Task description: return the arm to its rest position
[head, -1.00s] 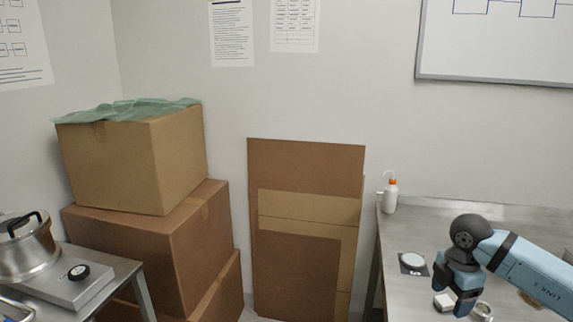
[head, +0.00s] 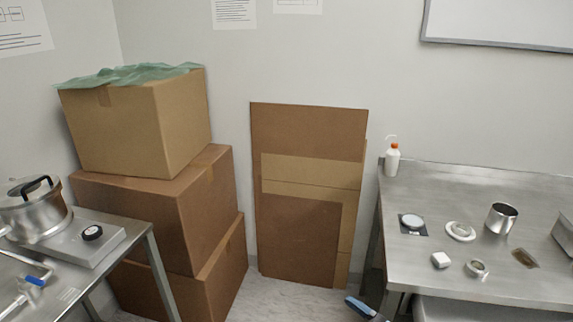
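Neither of my grippers shows clearly in the head view. The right arm is no longer over the right-hand steel table (head: 425,262). A small blue and dark piece (head: 362,307) pokes in at the bottom edge, left of that table's front leg; I cannot tell whether it is part of my arm. My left arm is out of view.
The right table holds a wash bottle (head: 392,160), a steel cup (head: 501,218), a white-topped dark square (head: 412,222) and several small parts. Stacked boxes (head: 140,125) and flat cardboard (head: 308,130) stand at the wall. A lidded pot (head: 35,218) stands at left.

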